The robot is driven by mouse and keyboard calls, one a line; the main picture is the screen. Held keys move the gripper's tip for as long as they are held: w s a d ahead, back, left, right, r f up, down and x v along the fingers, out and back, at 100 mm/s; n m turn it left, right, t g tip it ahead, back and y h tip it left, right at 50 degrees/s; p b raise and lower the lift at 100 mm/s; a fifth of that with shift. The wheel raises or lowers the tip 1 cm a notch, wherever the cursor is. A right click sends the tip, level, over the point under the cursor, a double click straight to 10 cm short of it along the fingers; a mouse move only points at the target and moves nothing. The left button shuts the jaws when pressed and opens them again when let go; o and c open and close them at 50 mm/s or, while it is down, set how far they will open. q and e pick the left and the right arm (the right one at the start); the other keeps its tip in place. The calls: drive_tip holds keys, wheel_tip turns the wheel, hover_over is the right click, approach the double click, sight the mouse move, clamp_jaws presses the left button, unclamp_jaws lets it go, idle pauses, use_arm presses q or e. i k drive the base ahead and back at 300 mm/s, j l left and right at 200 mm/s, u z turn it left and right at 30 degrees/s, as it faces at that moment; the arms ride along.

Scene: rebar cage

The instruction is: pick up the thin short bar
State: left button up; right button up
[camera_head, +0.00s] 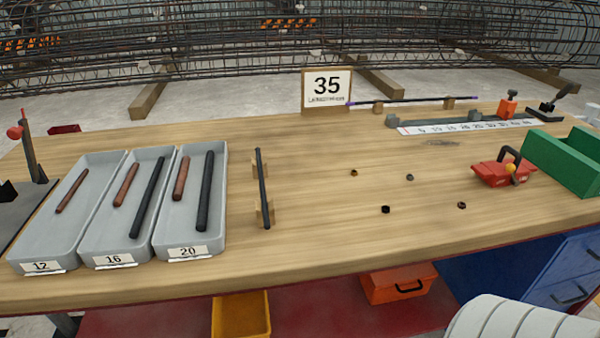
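The thin short bar appears to be the rust-brown bar (72,191) lying alone in the grey tray labelled 12 (40,250), the leftmost of three trays. It lies slanted, its upper end toward the right. The tray labelled 16 (94,243) holds a thicker short brown bar (126,185) and a longer dark bar (148,198). The tray labelled 20 (218,215) holds a short brown bar (181,179) and a long dark bar (205,190). Neither of my grippers is in view.
A dark bar (262,185) rests on wooden blocks right of the trays. Several small nut-like pieces lie mid-table. A red clamp-like tool (503,172) and green box (565,160) stand right. A sign reading 35 (327,90) stands behind. The front middle is clear.

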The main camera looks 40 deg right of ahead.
sight(266, 219)
drive_tip(key=z, duration=0.95)
drive_tip(key=j+z, duration=0.1)
drive_tip(key=j, duration=0.2)
